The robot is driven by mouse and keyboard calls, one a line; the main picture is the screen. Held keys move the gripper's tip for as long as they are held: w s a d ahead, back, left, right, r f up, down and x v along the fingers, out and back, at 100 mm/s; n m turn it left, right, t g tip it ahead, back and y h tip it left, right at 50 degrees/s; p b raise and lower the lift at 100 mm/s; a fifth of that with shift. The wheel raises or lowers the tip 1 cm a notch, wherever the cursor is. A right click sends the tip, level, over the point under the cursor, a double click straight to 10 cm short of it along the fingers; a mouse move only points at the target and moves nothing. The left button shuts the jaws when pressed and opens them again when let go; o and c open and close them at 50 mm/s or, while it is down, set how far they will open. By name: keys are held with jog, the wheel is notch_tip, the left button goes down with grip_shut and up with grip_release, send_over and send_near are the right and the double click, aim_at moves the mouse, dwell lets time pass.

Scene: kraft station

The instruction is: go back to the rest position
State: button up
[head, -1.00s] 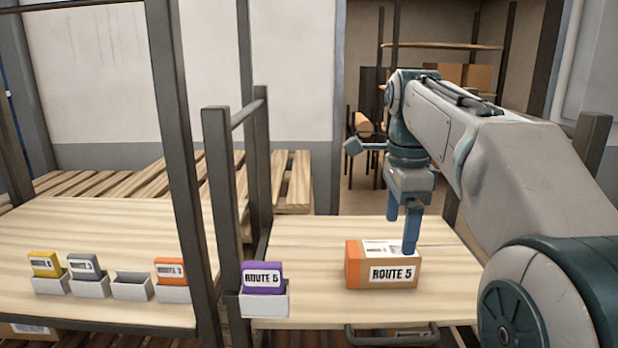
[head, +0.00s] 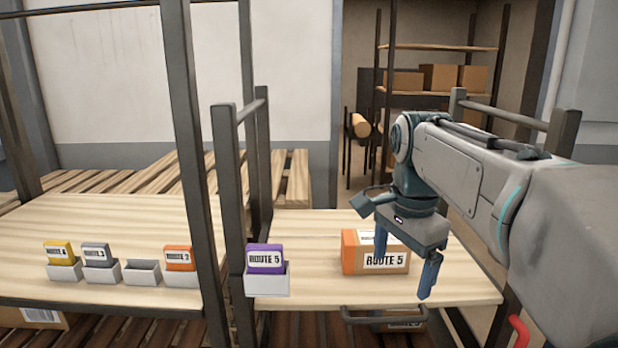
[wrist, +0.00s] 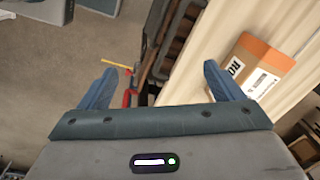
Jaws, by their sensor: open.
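My gripper (head: 404,262) is open and empty. In the head view it hangs in front of the right-hand table, its fingers partly covering the orange-and-brown box behind. In the wrist view the blue fingers (wrist: 156,88) are spread wide, with floor and the table's edge between them. The box (head: 362,264) has a white ROUTE 5 label and stands on the right-hand table (head: 320,290). It also shows in the wrist view (wrist: 263,58), to the right of the fingers and apart from them.
A purple ROUTE 5 card (head: 265,258) stands in a white holder at this table's left corner. The left table (head: 60,215) carries yellow, grey and orange cards in holders, plus one empty holder (head: 142,272). Dark posts (head: 232,200) rise between the tables. Shelves (head: 440,95) stand behind.

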jog(key=s+f+n+t, duration=0.2)
jog(key=s+f+n, duration=1)
jog(key=f, duration=0.3)
jog(key=shift+s, duration=0.25)
